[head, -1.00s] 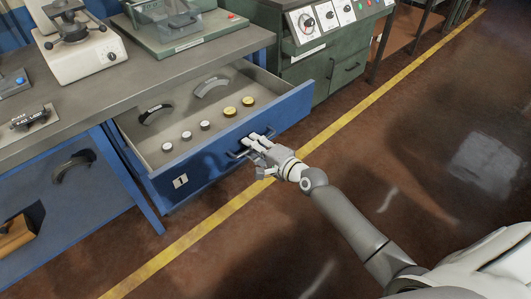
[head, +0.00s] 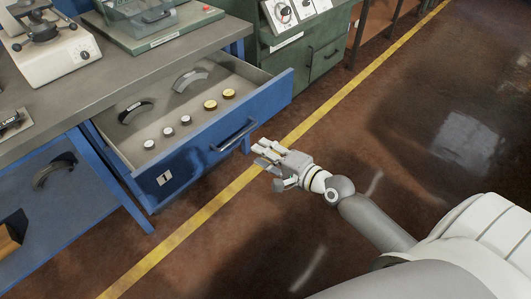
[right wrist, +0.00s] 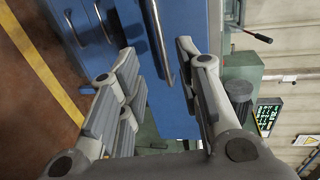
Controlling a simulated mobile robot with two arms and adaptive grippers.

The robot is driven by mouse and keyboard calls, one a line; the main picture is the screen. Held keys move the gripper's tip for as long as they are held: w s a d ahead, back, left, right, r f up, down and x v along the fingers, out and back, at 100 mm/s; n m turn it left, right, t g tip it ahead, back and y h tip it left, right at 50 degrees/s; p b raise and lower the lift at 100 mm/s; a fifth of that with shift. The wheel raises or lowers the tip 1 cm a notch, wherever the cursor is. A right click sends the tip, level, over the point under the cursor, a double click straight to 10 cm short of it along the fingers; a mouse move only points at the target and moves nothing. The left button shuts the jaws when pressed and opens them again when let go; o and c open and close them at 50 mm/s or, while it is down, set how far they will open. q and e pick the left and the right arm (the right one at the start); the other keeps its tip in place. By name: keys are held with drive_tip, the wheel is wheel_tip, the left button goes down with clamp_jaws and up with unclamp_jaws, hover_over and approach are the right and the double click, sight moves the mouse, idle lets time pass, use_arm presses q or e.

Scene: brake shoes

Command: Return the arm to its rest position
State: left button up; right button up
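My right gripper (head: 268,156) is off the drawer handle (head: 235,134), a short way in front and to the right of it in the head view. In the right wrist view its fingers (right wrist: 158,85) are spread with nothing held between them, and the handle (right wrist: 160,42) shows beyond them. The blue drawer (head: 205,150), labelled 1, is pulled open. It holds two brake shoes, one dark (head: 136,111) and one grey (head: 190,79), plus several small round silver and gold pieces. My left gripper is not in view.
The grey workbench (head: 95,72) with machines stands at the left. A green cabinet (head: 320,62) is behind the drawer. Another dark brake shoe (head: 52,172) lies on the lower blue shelf. The brown floor (head: 400,130) right of the yellow line is clear.

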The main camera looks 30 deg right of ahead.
drive_tip(key=shift+f, duration=0.1)
idle(0.3)
drive_tip(key=s+a+f+n+g+h, duration=0.1)
drive_tip(key=s+f+n+g, duration=0.3)
drive_tip(key=f, duration=0.6)
drive_tip(key=s+f+n+g+h, duration=0.1)
drive_tip(key=s+f+n+g, duration=0.15)
drive_tip(key=s+f, duration=0.65)
drive_tip(key=s+a+f+n+g+h, duration=0.1)
drive_tip(key=s+f+n+g+h, duration=0.2)
drive_tip(key=f, duration=0.9)
drive_tip(key=s+a+f+n+g, duration=0.25)
drive_tip(key=s+f+n, duration=0.55)
drive_tip(key=s, duration=0.5)
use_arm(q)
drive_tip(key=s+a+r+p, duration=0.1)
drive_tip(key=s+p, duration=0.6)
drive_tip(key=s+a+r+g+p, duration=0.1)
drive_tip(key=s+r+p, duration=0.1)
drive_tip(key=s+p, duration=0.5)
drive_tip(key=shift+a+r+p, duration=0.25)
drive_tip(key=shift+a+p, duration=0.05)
use_arm(e)
drive_tip(key=s+d+r+m+g, duration=0.1)
drive_tip(key=s+d+r, duration=0.2)
drive_tip(key=s, duration=1.1)
drive_tip(key=shift+g, duration=0.3)
drive_tip(key=shift+w+d, duration=0.1)
